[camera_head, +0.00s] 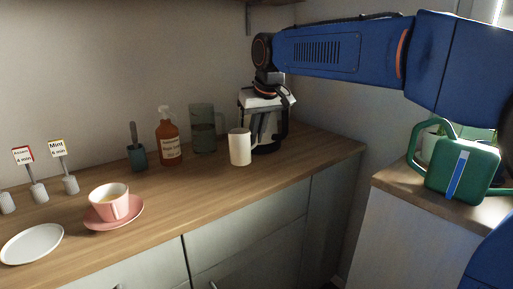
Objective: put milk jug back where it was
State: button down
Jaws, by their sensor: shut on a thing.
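The milk jug, which I take to be the plain white upright vessel (240,148), is near the right end of the wooden counter. Its base looks at or just above the counter; I cannot tell which. My gripper (264,101) reaches down from the blue arm just above and behind it, in front of a dark kettle-like vessel (267,143). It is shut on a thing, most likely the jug. The fingertips and the contact are hard to make out against the dark vessel.
A green-grey pitcher (203,130), an amber pump bottle (168,142) and a teal pot (137,156) stand to the left. A pink cup (109,201) on a saucer (135,219), a white plate (32,244) and label holders (70,184) lie further left. A green watering can (478,168) stands right.

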aim_at(257, 142)
jog(key=shift+f, duration=1.9)
jog(key=c, duration=1.9)
grip_release()
jog(key=shift+f, duration=0.15)
jog(key=v, duration=1.2)
jog(key=shift+d, duration=0.1)
